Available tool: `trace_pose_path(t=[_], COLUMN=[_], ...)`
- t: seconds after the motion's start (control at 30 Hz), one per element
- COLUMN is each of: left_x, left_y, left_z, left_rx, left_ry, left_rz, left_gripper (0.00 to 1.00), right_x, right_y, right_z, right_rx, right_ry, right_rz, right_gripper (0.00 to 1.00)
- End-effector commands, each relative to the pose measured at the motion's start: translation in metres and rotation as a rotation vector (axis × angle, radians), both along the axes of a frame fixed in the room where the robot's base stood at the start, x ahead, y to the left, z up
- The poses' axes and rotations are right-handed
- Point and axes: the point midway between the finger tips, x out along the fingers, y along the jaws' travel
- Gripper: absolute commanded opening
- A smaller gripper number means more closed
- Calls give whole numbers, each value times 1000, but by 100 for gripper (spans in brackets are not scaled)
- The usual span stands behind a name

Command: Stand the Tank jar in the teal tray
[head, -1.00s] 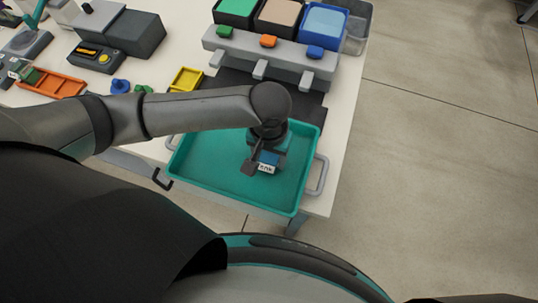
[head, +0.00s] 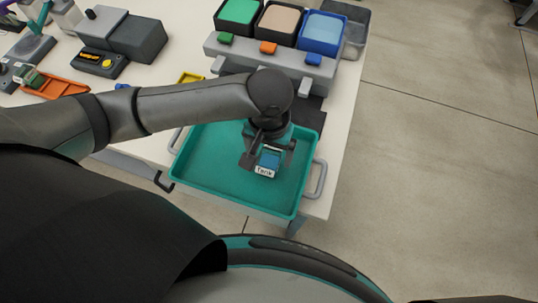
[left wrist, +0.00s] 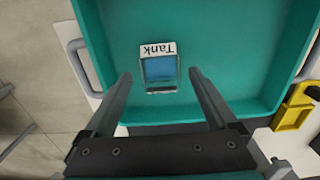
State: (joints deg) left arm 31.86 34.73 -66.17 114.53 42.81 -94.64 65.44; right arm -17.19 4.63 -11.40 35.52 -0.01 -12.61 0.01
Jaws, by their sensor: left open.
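The Tank jar (head: 267,162) holds blue contents and carries a white label reading "Tank". It stands in the teal tray (head: 210,165), right of the tray's middle in the head view. My left gripper (head: 268,160) is over the tray, close to the jar. In the left wrist view, the jar (left wrist: 159,68) shows between and just beyond the open fingers of the left gripper (left wrist: 160,78), with a gap on both sides. The tray floor (left wrist: 225,45) around it is bare. My right gripper is in neither view.
A grey dispenser rack (head: 270,52) with green, tan and blue bins stands behind the tray. An orange tray (head: 55,86) and a dark grey scale-like device (head: 98,62) are at the left. A yellow holder (left wrist: 293,108) sits beside the tray.

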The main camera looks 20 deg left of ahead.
Motion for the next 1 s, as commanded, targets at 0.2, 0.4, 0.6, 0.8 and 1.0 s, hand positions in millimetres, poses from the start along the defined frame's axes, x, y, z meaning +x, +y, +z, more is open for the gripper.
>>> trace_pose_path(t=[0.2,0.4,0.6,0.8,1.0], left_x=[1,0,0,0,0], left_y=[0,0,0,0,0], left_z=[49,69,72,71,71], left_rx=[-2,0,0,0,0], left_ry=[-3,0,0,0,0], left_rz=[-1,1,0,0,0], left_gripper=[92,92,92,92,92], right_x=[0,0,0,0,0], right_y=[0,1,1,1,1], right_z=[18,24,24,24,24], right_rx=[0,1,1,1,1], right_ry=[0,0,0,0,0], right_rz=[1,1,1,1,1], right_gripper=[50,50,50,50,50])
